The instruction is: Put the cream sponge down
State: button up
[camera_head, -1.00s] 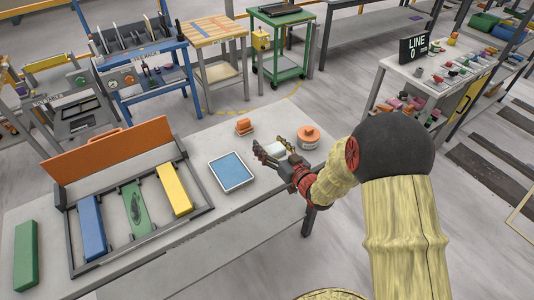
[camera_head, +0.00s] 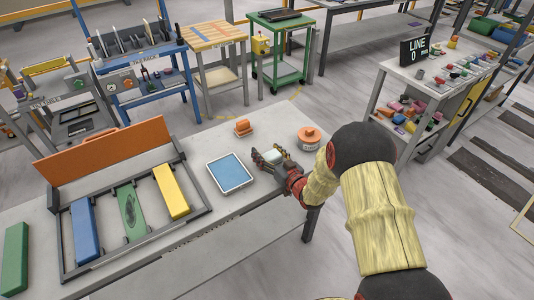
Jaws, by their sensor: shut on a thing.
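The cream sponge (camera_head: 273,156) is a small pale block, partly hidden between the dark fingers of my gripper (camera_head: 269,159). My gripper is shut on it. Gripper and sponge are low over the right part of the grey stone slab (camera_head: 215,222), to the right of the blue-topped tray. I cannot tell whether the sponge touches the slab.
A white-rimmed blue tray (camera_head: 231,173) lies left of my gripper. An orange block (camera_head: 243,127) sits behind, and a round orange-lidded tub (camera_head: 309,136) stands to the right. A dark rack (camera_head: 205,209) with coloured bars and an orange board (camera_head: 105,158) fill the left.

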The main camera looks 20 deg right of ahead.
jog(key=shift+f, duration=0.1)
jog(key=o, duration=1.5)
jog(key=shift+s+d+r, duration=0.1)
jog(key=shift+s+r, duration=0.1)
jog(key=shift+s, duration=0.05)
jog(key=p+v, duration=0.2)
jog(key=v, duration=0.9)
jog(key=w+d+r+g+h, duration=0.2)
jog(key=w+d+r+h, duration=0.15)
jog(key=r, duration=0.45)
jog(key=s+r+g+h, duration=0.3)
jog(key=s+r, duration=0.2)
jog(key=r, duration=0.3)
jog(key=s+a+r+g, duration=0.2)
jog(key=s, duration=0.7)
jog(key=s+a+r+m+g, duration=0.1)
jog(key=s+a+r+g, duration=0.1)
jog(key=s, duration=0.8)
jog(key=s+a+r+g+y, duration=0.1)
jog(key=s+a+r, duration=0.2)
jog(key=s, duration=0.6)
jog(key=shift+s+r+m+g, duration=0.25)
jog(key=shift+r+m+g, duration=0.15)
